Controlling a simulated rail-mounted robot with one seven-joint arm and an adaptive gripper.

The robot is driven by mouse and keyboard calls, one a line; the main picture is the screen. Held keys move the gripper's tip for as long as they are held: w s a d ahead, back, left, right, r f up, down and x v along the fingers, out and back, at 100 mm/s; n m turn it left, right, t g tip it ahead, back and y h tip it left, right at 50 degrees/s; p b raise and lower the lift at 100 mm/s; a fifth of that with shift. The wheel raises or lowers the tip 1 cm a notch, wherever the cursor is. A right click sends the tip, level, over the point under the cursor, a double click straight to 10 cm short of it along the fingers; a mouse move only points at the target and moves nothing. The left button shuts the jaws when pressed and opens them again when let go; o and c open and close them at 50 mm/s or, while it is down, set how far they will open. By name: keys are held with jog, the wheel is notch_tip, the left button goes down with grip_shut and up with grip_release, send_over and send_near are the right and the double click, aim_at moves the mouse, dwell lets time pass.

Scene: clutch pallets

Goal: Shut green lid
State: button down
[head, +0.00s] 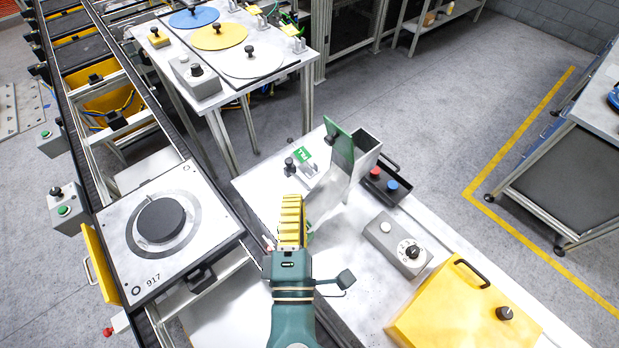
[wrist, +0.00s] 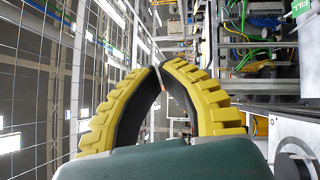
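The green lid (head: 340,147) stands raised and tilted on a light metal box (head: 367,150) in the head view. It has a dark knob near its top, and its pale inner part extends down toward my gripper. My gripper (head: 291,199) is in front of and left of the lid, apart from the knob. In the wrist view, the yellow, black-lined fingers of my gripper (wrist: 158,67) curve together until their tips meet. Nothing is clearly held between them. The lid is not recognisable in the wrist view.
A green FILL label (head: 304,151) is left of the lid; it also shows in the wrist view (wrist: 301,7). Right of the box are a black tray with red and blue buttons (head: 384,183), a grey dial box (head: 398,244) and a yellow lid (head: 465,312). A pallet (head: 185,222) lies left.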

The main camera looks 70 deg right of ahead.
jog(key=d+p, duration=0.3)
jog(key=d, duration=1)
jog(key=shift+w+d+f, duration=0.3)
jog(key=shift+w+f, duration=0.05)
jog(key=shift+f, duration=0.05)
jog(key=shift+s+d+r+g+p, duration=0.1)
jog(key=shift+d+r+g+p, duration=0.15)
jog(key=shift+g+p, duration=0.45)
